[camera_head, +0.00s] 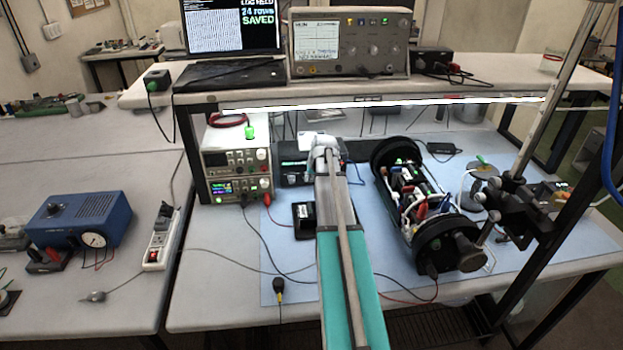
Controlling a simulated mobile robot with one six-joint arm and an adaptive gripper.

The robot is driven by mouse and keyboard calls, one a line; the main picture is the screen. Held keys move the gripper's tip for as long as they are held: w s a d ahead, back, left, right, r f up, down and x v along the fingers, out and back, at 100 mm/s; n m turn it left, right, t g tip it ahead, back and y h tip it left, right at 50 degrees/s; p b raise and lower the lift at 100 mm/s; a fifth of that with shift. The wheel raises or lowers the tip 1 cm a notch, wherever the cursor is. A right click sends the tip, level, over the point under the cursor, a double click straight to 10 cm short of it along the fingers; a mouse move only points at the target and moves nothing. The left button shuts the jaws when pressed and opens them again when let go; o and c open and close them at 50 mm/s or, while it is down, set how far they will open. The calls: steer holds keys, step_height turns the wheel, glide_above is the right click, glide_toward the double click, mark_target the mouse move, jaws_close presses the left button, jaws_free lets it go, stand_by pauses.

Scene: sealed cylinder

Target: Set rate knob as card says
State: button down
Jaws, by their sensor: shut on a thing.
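My arm reaches away from me to a low dark instrument (293,172) with a green-lit front, under the shelf. My gripper (325,142) is at the front of this instrument, at its right part. It is shut on what seems to be the rate knob. The fingertips, the knob and its marks are hidden behind my wrist, so I cannot read the setting. A small white card-like piece (306,140) stands behind the instrument, left of my gripper. I cannot read any writing on it, nor tell if it is the card.
A power supply (236,172) stands left of the instrument. A small black box (304,219) lies on the blue mat (285,268) beside my arm. An opened black cylinder (425,205) with wiring is at the right, near a clamp stand (520,205). The shelf (440,88) overhangs behind.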

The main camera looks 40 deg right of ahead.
steer(key=shift+c, duration=2.2)
jaws_free()
steer(key=shift+r, duration=0.1)
steer(key=p+v, duration=1.3)
steer(key=v, duration=0.1)
steer(key=s+a+f+n+g+b, duration=0.1)
steer(key=a+f+n, duration=0.1)
steer(key=a, duration=1.1)
steer(key=s+a+f+n+g+y+b, duration=0.1)
steer(key=a+f, duration=0.1)
steer(key=a, duration=1.2)
steer(key=shift+s+n+g+b, duration=0.15)
steer(key=shift+n+g+b, duration=0.25)
